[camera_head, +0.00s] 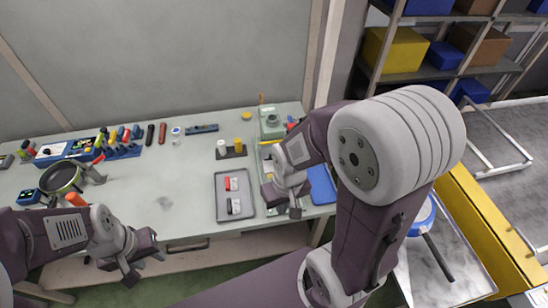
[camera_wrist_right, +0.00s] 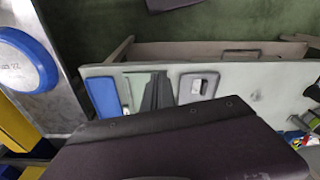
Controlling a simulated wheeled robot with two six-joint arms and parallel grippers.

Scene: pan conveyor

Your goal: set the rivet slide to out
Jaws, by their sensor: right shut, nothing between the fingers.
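I cannot pick out the rivet slide for certain. A grey tray (camera_head: 222,207) on the table holds a red-ended piece (camera_head: 231,184) and a black-and-white piece (camera_head: 234,206). My right gripper (camera_head: 294,210) is shut and empty, just right of the tray, over or in front of a narrow pale-green unit (camera_head: 266,160) that it partly hides.
A blue panel (camera_head: 322,184) lies right of the right gripper. A pan (camera_head: 64,178), bottles and tools line the table's left and back. A small block with white and yellow knobs (camera_head: 232,153) stands behind the tray. The middle left tabletop (camera_head: 165,185) is clear.

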